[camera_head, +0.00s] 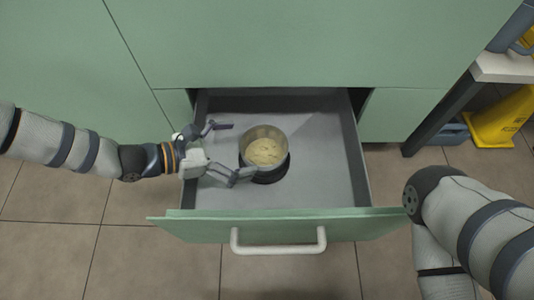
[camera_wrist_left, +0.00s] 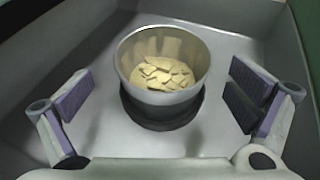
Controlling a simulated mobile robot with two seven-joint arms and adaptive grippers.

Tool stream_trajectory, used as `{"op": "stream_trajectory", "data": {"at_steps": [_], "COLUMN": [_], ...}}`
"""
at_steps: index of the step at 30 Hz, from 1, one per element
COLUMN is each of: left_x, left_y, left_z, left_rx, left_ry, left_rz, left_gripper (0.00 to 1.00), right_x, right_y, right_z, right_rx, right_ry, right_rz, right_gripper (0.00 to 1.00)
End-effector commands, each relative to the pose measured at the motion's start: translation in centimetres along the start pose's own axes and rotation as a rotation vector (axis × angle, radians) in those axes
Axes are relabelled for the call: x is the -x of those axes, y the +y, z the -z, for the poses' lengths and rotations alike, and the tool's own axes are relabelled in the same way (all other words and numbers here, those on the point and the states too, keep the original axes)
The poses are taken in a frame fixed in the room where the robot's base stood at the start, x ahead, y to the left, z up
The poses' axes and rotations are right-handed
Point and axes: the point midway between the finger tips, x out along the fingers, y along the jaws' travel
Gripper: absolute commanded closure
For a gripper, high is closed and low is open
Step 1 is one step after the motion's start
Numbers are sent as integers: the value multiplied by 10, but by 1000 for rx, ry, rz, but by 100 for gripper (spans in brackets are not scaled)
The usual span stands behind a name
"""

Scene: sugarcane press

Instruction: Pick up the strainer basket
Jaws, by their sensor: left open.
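The strainer basket (camera_head: 264,148) is a round metal bowl with pale yellowish pieces inside. It sits upright on a dark round base (camera_head: 268,174) in the open drawer. My left gripper (camera_head: 232,151) reaches over the drawer's left wall, with its fingers spread towards the basket's left side. In the left wrist view the basket (camera_wrist_left: 162,65) shows ahead, between and beyond the two open finger pads (camera_wrist_left: 160,98), apart from both. My right arm shows at the lower right, but its gripper is out of view.
The grey drawer (camera_head: 330,185) has a green front with a white handle (camera_head: 278,249). Its floor is otherwise clear. Green cabinet faces (camera_head: 300,45) stand behind it. A yellow floor sign (camera_head: 500,120) and a table (camera_head: 500,67) are at the right.

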Motion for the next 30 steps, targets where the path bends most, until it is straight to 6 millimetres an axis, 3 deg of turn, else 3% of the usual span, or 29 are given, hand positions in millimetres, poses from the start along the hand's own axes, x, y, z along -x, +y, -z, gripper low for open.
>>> {"op": "stream_trajectory", "data": {"at_steps": [10, 18, 25, 30], "left_x": [-57, -62, -62, -62], "left_y": [-3, -3, -3, -3], "left_z": [0, -3, -3, -3], "left_rx": [0, 0, 0, 0], "left_ry": [2, 1, 2, 1], "left_rz": [3, 0, 0, 0], "left_gripper": [0, 0, 52, 53], "right_x": [-15, -14, -14, -14], "right_y": [-1, -1, -1, -1], "right_z": [13, 13, 13, 13], "right_rx": [5, 5, 5, 5], "right_ry": [-27, -26, -26, -25], "right_rz": [0, 0, 0, 0], "right_gripper": [67, 67, 67, 67]}}
